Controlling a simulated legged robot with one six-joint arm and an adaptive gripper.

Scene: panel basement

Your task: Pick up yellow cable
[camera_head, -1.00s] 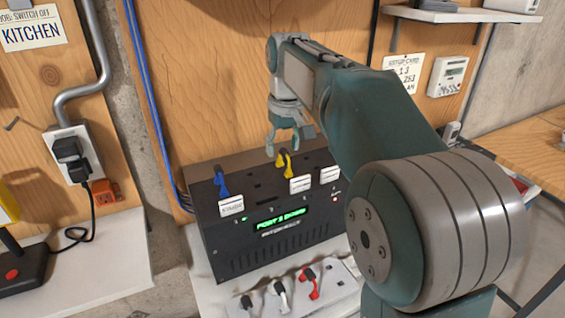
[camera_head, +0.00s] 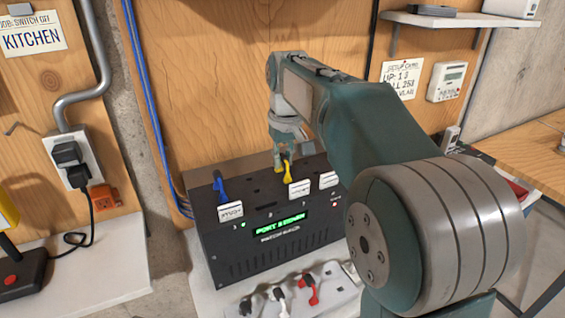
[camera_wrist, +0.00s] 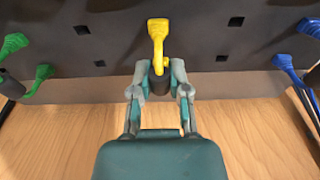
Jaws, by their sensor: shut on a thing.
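The yellow cable (camera_head: 287,170) has its plug on top of the black box (camera_head: 262,256), right of the blue cable (camera_head: 220,186). In the wrist view the yellow cable (camera_wrist: 158,36) stands at the middle of the dark panel, its lower end between my fingers. My gripper (camera_head: 284,157) is at the box's top, shut on the yellow cable; it also shows in the wrist view (camera_wrist: 160,78). I cannot tell whether the plug is clear of its socket.
White labels (camera_head: 299,189) stand along the box's front edge. A power strip (camera_head: 262,297) with black, white and red plugs lies in front. In the wrist view a green cable (camera_wrist: 14,44) is at left and a blue cable (camera_wrist: 286,66) at right. Wooden boarding (camera_head: 200,100) rises behind.

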